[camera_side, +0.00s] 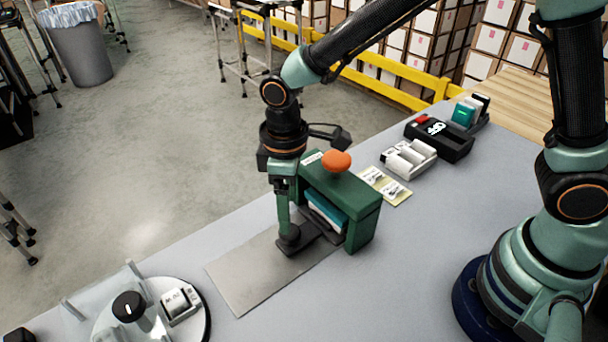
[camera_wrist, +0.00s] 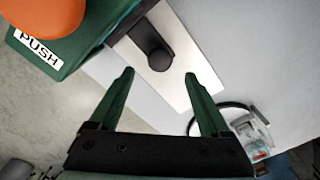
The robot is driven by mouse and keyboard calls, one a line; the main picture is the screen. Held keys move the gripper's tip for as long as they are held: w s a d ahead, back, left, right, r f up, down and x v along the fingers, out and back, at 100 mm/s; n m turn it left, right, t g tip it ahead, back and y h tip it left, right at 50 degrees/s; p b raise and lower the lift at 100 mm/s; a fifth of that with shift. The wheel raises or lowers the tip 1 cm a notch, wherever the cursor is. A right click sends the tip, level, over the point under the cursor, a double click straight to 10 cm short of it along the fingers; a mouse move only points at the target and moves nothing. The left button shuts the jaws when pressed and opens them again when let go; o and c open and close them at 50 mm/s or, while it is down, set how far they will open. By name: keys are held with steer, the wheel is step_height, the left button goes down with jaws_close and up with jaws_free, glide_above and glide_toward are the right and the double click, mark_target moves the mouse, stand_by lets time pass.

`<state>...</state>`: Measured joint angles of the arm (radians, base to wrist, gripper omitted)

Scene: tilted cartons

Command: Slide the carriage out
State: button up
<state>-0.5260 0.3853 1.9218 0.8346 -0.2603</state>
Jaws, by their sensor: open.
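The green housing (camera_side: 361,222) stands on the table with an orange knob (camera_side: 336,160) on top. In the wrist view, its "PUSH" label (camera_wrist: 38,48) and the orange knob (camera_wrist: 45,15) show at the upper left. The dark carriage (camera_side: 327,232) sits in the housing's opening, under a teal and white stack (camera_side: 326,211). Its black round grip (camera_side: 290,240) sticks out in front, over the metal plate. My gripper (camera_wrist: 160,76) is open and empty, pointing down. The grip (camera_wrist: 157,55) shows just beyond and between the fingertips. I cannot tell whether they touch it.
A bare metal plate (camera_side: 240,280) lies in front of the housing. A round turntable (camera_side: 105,325) with a black knob stands at the lower left. Behind the housing are a yellow card (camera_side: 395,193), white rolls (camera_side: 410,157) and a black device (camera_side: 452,143).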

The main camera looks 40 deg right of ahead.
step_height(320, 180, down, 6)
steer(key=shift+r, duration=0.15)
steer(key=shift+c, duration=0.3)
jaws_close()
